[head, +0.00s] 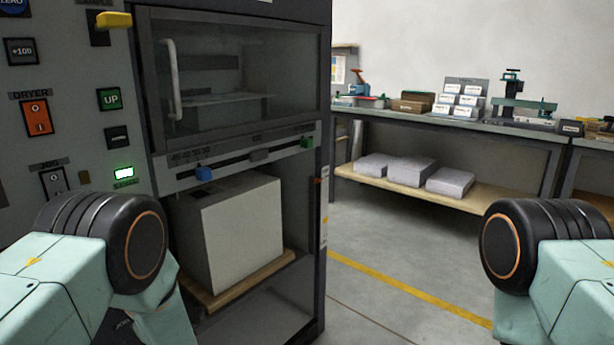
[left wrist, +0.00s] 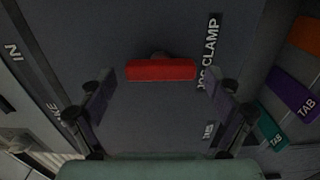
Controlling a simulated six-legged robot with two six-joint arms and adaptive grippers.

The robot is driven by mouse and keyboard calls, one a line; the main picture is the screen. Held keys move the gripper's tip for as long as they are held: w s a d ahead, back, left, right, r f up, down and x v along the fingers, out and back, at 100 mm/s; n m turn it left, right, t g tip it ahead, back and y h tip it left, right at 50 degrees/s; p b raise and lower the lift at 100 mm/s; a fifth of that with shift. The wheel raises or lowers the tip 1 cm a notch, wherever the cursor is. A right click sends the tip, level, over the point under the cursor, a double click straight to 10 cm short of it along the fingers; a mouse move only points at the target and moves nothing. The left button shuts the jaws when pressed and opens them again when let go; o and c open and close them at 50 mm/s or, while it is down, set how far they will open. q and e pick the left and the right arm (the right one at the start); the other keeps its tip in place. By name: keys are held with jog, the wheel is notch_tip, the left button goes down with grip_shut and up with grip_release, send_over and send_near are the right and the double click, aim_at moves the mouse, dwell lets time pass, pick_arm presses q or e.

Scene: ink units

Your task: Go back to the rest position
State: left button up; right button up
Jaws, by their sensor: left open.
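My left gripper (left wrist: 160,90) shows in the left wrist view with its two fingers spread wide and nothing between the pads. A red bar-shaped handle (left wrist: 160,70) on a dark panel (left wrist: 140,120) lies ahead of the gap between the fingertips; I cannot tell how far off it is. The label beside it appears to read "JOG CLAMP". In the head view both my arms show at the lower left and lower right, but neither gripper is visible there. My right gripper is in no view.
A dark machine cabinet (head: 325,100) with switches stands close on the left. It has a glass door (head: 240,75) and a white block (head: 245,230) on a wooden board (head: 240,292). A workbench (head: 440,123) stands at the back right. Floor (head: 400,235) between them is clear.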

pick_arm(q)
jog(key=shift+s+d+r+m+b, duration=0.1)
jog(key=shift+s+d+m+b, duration=0.55)
jog(key=shift+m, duration=2.4)
jog(key=shift+s+d+r+m+b, duration=0.1)
jog(key=shift+s+d+m+b, duration=0.5)
jog(key=shift+m, duration=2.4)
jog(key=shift+s+d+r+m+b, duration=0.2)
jog(key=shift+d+m, duration=0.8)
jog(key=shift+m, duration=2.05)
jog(key=shift+f, duration=0.15)
